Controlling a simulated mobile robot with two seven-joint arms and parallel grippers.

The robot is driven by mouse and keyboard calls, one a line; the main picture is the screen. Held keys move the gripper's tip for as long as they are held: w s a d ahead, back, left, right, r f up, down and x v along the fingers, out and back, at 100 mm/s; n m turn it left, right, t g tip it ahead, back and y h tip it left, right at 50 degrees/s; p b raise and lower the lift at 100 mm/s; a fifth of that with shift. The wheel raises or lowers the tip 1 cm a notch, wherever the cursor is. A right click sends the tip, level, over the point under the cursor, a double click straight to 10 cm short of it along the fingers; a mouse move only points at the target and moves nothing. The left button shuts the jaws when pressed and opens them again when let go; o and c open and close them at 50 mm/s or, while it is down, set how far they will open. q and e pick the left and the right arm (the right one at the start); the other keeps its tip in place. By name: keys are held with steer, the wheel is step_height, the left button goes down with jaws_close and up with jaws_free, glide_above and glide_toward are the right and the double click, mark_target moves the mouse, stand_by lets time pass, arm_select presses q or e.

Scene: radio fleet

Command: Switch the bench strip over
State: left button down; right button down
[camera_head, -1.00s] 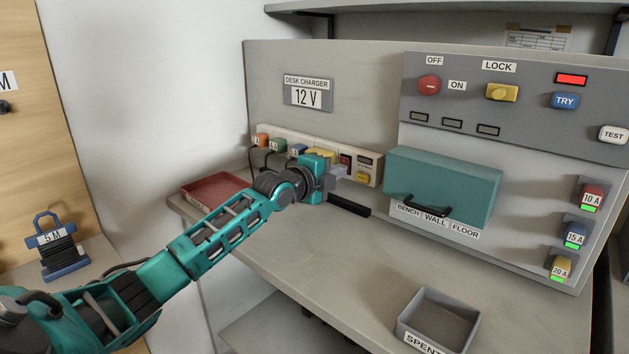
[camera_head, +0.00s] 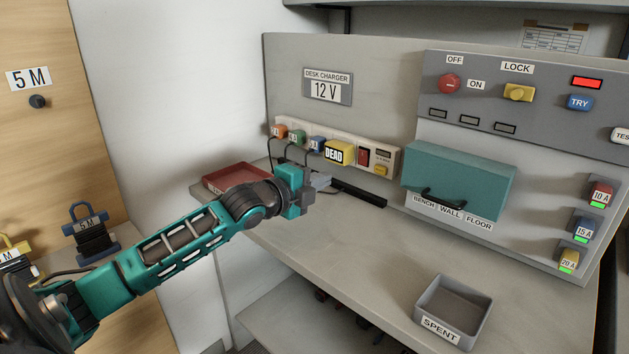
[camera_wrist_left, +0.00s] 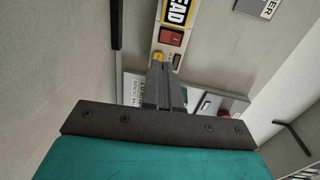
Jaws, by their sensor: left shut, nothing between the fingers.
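The pale bench strip (camera_head: 292,132) runs along the foot of the back panel. Orange (camera_head: 279,131), green (camera_head: 297,135) and blue (camera_head: 316,143) plugs sit in it, with a yellow block marked DEAD (camera_head: 340,152) beside them. At its right end are a red switch (camera_head: 363,157) and a yellow button (camera_head: 380,170); the wrist view shows the red switch (camera_wrist_left: 171,38) too. My left gripper (camera_head: 325,181) is shut and empty, in front of and below the strip, apparently clear of it. Its fingers (camera_wrist_left: 163,75) hide part of the strip's end. My right gripper is out of view.
A teal cover (camera_head: 458,180) labelled BENCH, WALL, FLOOR juts out right of the strip. A red tray (camera_head: 235,178) lies behind my arm. A grey SPENT bin (camera_head: 452,312) stands at the front right. The middle of the bench (camera_head: 345,245) is clear.

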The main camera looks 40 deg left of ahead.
arm_select(q)
steer(key=shift+s, duration=0.75)
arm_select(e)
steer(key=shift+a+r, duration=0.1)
